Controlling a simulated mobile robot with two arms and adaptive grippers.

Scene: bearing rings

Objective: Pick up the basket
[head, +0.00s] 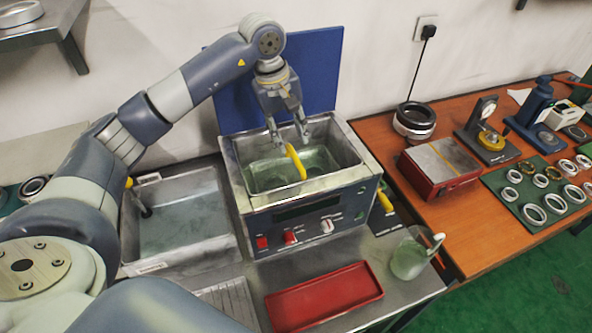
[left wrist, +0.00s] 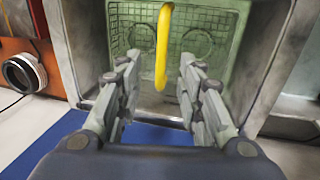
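The basket is a wire-mesh one (left wrist: 185,18) down inside the tank of the cleaning machine (head: 310,212). Its yellow handle (head: 296,162) stands up from it and also shows in the left wrist view (left wrist: 161,62). Two round ring shapes show faintly in the basket in the left wrist view. My left gripper (head: 288,138) points down over the tank with its fingers apart. In the left wrist view the handle's end lies between the two open fingers (left wrist: 158,68), with gaps on both sides. My right gripper is out of view.
A red tray (head: 325,296) and a glass flask (head: 408,260) are in front. A blue panel (head: 318,75) stands behind. The wooden table at right holds a red box (head: 438,170) and a mat with several rings.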

